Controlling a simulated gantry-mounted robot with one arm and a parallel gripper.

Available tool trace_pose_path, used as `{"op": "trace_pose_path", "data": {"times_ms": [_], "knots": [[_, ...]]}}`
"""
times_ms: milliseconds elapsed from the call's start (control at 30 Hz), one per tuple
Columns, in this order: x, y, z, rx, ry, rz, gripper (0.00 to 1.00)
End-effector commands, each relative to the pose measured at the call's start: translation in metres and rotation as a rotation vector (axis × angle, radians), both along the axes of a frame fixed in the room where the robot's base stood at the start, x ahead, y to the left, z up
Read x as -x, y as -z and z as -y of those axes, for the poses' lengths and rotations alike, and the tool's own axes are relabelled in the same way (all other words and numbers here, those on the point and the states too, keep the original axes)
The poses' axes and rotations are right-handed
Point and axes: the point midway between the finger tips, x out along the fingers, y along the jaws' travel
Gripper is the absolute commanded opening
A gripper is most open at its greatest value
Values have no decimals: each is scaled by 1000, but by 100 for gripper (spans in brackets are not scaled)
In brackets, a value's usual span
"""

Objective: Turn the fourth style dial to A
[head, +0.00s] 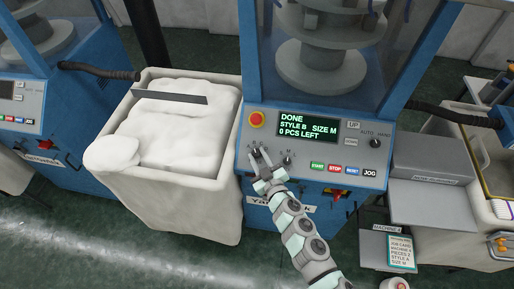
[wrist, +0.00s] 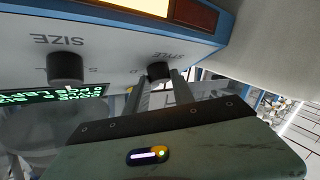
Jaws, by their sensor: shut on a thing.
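The blue knitting machine's grey panel (head: 317,150) holds a style dial (wrist: 158,70), labelled STYLE in the wrist view, which shows the panel upside down. My gripper (head: 258,164) is at the panel's lower left, shut on this dial, its fingers on either side of the knob. In the head view my gripper mostly covers the dial, and its pointer cannot be read. The size dial (head: 287,160) sits just to the right; it also shows in the wrist view (wrist: 66,68). The display (head: 308,127) reads DONE, STYLE B, SIZE M, 0 PCS LEFT.
A red emergency button (head: 256,120) is above my gripper. START (head: 317,166), STOP, RESET and JOG buttons line the lower panel, with an AUTO/HAND knob (head: 375,143) at right. A white fabric bin (head: 185,205) stands left. A job card (head: 401,252) lists STYLE A, SIZE M.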

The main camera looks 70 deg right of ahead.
Motion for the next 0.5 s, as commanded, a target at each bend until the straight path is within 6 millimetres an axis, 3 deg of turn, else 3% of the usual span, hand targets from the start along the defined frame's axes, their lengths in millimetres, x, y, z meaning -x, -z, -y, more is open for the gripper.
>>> {"op": "trace_pose_path", "data": {"times_ms": [67,500], "knots": [[1,-11,2,11,-58,-51,0],[2,-7,6,64,-323,-254,0]]}}
